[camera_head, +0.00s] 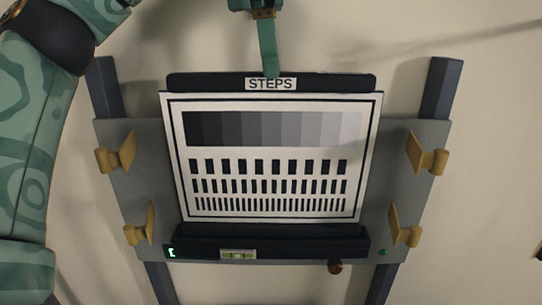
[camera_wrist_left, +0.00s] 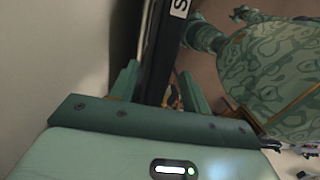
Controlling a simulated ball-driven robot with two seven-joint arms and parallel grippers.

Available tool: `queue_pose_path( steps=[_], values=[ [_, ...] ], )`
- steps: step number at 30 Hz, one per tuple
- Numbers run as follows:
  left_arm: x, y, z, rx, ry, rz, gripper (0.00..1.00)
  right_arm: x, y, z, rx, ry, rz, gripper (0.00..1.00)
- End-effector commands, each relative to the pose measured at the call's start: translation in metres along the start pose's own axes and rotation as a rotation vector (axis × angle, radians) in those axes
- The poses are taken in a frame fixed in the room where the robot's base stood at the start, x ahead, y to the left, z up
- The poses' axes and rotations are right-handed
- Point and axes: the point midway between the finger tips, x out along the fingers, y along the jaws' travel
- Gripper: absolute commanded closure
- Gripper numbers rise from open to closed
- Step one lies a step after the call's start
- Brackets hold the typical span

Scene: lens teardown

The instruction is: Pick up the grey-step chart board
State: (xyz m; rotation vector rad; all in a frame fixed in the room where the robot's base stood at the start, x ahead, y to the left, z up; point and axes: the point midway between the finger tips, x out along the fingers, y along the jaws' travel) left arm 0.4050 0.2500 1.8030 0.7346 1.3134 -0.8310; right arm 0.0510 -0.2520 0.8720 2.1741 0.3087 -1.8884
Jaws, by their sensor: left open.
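The grey-step chart board (camera_head: 270,154) stands upright in the middle of the head view, with a row of grey patches above rows of black bars. A dark strip (camera_head: 335,82) with a "STEPS" label runs along its top. My left gripper (camera_head: 268,62) is at the middle of that strip, with one green finger showing in front of it. In the left wrist view, the open fingers of my left gripper (camera_wrist_left: 157,85) stand on either side of the dark strip's edge (camera_wrist_left: 160,50). Gaps show beside it; contact is unclear. My right gripper is out of view.
A grey backing panel (camera_head: 123,190) on dark rails carries several yellow clamps (camera_head: 122,155) at both sides, clear of the board. A dark ledge (camera_head: 300,243) with a small level vial (camera_head: 238,254) runs under the board. Bare wall surrounds the panel.

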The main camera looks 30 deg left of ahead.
Motion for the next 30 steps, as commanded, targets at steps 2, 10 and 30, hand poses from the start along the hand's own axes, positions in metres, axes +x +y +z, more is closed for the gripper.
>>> queue_pose_path(
  steps=[2,10,30],
  values=[
    [0.005,0.0,0.0,-0.001,-0.001,0.0,0.53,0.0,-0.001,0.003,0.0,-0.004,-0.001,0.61],
    [0.043,-0.001,-0.004,0.001,0.001,-0.003,0.53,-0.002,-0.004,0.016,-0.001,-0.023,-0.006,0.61],
    [0.056,-0.001,-0.003,0.0,-0.001,-0.001,1.0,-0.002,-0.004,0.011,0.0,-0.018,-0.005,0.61]
  ],
)
